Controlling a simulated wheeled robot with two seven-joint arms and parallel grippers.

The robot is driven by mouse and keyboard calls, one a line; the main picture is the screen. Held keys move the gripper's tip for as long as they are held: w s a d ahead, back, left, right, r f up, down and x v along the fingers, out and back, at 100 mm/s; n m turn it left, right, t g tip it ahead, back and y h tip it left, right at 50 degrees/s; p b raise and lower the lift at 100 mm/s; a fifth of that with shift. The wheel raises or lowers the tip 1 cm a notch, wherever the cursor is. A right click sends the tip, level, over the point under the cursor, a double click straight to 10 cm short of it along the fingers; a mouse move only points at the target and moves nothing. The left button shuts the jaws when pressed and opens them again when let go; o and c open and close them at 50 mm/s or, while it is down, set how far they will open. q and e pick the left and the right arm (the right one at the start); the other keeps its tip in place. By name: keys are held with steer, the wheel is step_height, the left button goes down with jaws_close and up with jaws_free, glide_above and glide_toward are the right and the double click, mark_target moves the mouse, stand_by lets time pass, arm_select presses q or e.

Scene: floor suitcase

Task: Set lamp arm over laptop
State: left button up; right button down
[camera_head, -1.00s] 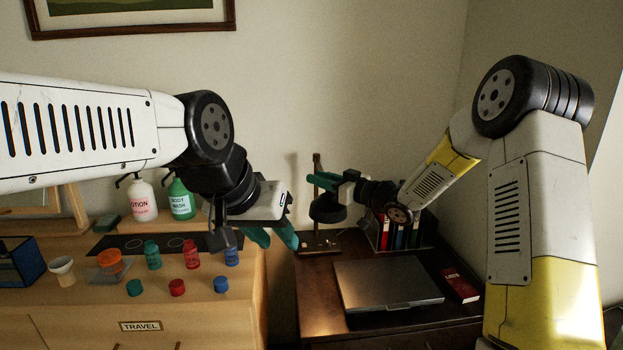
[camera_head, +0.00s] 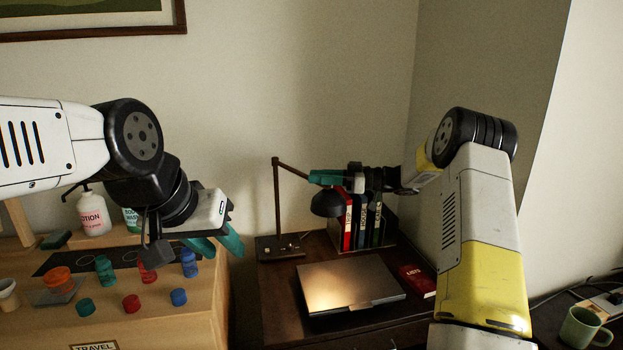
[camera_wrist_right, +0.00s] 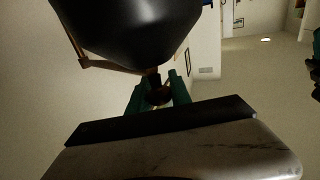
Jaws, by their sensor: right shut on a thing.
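The desk lamp has a dark base (camera_head: 265,250), an upright post (camera_head: 276,205), an arm (camera_head: 292,169) and a black shade (camera_head: 326,205). My right gripper (camera_head: 318,178) is shut on the lamp arm just above the shade; its fingers hide part of the arm. In the right wrist view the black shade (camera_wrist_right: 125,25) fills the top, and the teal fingers of my right gripper (camera_wrist_right: 158,95) close around a dark part. The closed grey laptop (camera_head: 350,286) lies in front of the lamp, and light falls on its lid. My left gripper (camera_head: 216,246) is open and empty over the dresser's right edge.
Books (camera_head: 370,225) stand behind the laptop, and a red book (camera_head: 417,280) lies at its right. Bottles and caps cover the wooden dresser (camera_head: 190,325) at left. A green mug (camera_head: 580,328) is at far right.

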steer(key=shift+r, duration=0.1)
steer(key=c, duration=1.2)
jaws_free()
steer(key=shift+a, duration=0.1)
steer(key=shift+c, duration=0.2)
steer(key=d, duration=0.5)
steer(key=s+d, duration=0.1)
steer(key=d, duration=0.1)
steer(key=shift+d, duration=0.4)
